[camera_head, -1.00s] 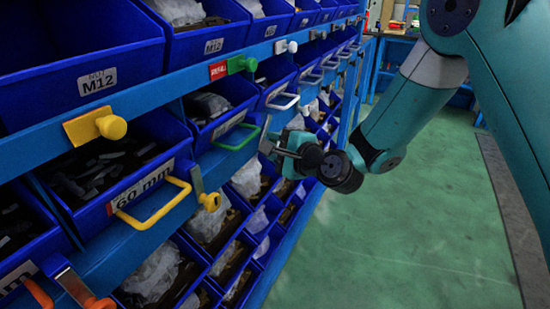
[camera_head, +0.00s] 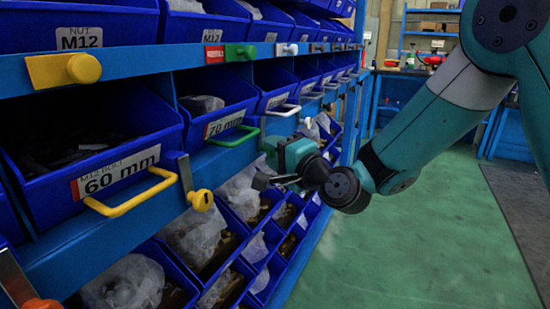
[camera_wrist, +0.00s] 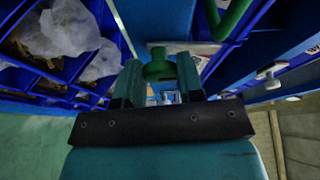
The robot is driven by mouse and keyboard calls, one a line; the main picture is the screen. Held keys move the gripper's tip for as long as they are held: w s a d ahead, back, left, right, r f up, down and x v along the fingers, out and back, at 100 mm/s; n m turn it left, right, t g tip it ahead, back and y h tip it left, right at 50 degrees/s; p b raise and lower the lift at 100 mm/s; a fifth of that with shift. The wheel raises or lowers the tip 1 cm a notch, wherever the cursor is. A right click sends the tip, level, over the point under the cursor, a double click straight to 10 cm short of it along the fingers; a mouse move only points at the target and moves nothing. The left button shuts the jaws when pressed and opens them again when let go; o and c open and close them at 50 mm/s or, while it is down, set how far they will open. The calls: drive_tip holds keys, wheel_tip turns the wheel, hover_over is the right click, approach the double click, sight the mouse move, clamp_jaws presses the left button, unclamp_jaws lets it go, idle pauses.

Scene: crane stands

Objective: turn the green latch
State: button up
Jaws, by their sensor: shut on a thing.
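The green latch (camera_wrist: 160,68) shows in the wrist view as a round green knob between the two fingers of my gripper (camera_wrist: 160,78). My gripper is shut on this knob. In the head view my gripper (camera_head: 272,163) is at the shelf front, just right of and below the green handle (camera_head: 234,136) of the 70 mm bin. The knob is hidden there behind my gripper, so how far the latch is turned cannot be told. Another green knob (camera_head: 241,52) sits on the rail above that bin, next to a red label.
A yellow latch (camera_head: 200,200) hangs beside the 60 mm bin with its yellow handle (camera_head: 130,196). A yellow knob (camera_head: 84,68) is on the upper rail. Blue bins (camera_head: 90,150) fill the rack at left. Green floor (camera_head: 430,250) is open at right.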

idle(0.3)
drive_tip(key=o, duration=0.9)
drive_tip(key=shift+s, duration=0.1)
drive_tip(key=b+v, duration=1.4)
drive_tip(key=v, duration=0.3)
drive_tip(key=shift+s+d, duration=0.1)
drive_tip(key=shift+d, duration=0.05)
